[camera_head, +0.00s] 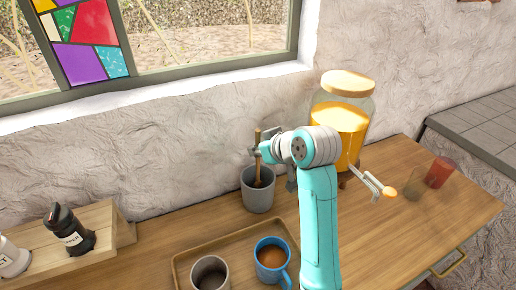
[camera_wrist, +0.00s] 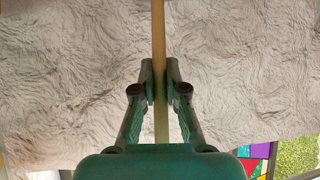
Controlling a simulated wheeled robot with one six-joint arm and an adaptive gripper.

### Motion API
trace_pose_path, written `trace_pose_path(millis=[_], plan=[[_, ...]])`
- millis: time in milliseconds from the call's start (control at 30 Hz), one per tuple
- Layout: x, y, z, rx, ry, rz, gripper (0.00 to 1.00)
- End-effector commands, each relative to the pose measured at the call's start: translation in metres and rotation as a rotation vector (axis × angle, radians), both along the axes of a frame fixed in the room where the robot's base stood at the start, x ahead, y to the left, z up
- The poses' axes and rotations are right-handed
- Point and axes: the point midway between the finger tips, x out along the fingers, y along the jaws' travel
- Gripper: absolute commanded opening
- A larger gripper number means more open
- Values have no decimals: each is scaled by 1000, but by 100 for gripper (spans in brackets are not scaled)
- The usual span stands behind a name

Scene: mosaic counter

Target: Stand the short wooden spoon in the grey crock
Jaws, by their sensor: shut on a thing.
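The short wooden spoon (camera_head: 257,137) stands roughly upright in my gripper (camera_head: 259,152). In the wrist view, my gripper (camera_wrist: 160,88) has both fingers closed on the spoon's thin shaft (camera_wrist: 158,35), which runs up out of the frame. The grey crock (camera_head: 258,198) stands on the wooden counter against the wall, straight below the gripper. In the head view the lower part of the spoon shows within the crock's mouth. Its lower end is hard to make out, so I cannot tell whether it touches the bottom.
A large glass dispenser of orange drink (camera_head: 340,117) stands right of the crock, partly behind my arm. A wooden tray (camera_head: 217,242) in front holds a grey cup (camera_head: 210,274) and a blue mug (camera_head: 272,262). A wooden rack (camera_head: 98,218) with bottles is left. Glasses (camera_head: 439,172) stand right.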

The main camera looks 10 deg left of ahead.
Motion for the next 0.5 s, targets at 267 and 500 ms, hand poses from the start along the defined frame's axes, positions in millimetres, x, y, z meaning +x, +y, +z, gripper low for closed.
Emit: trace_pose_path(millis=[267, 500], plan=[[0, 0, 0, 0, 0, 0, 40], [0, 0, 0, 0, 0, 0, 40]])
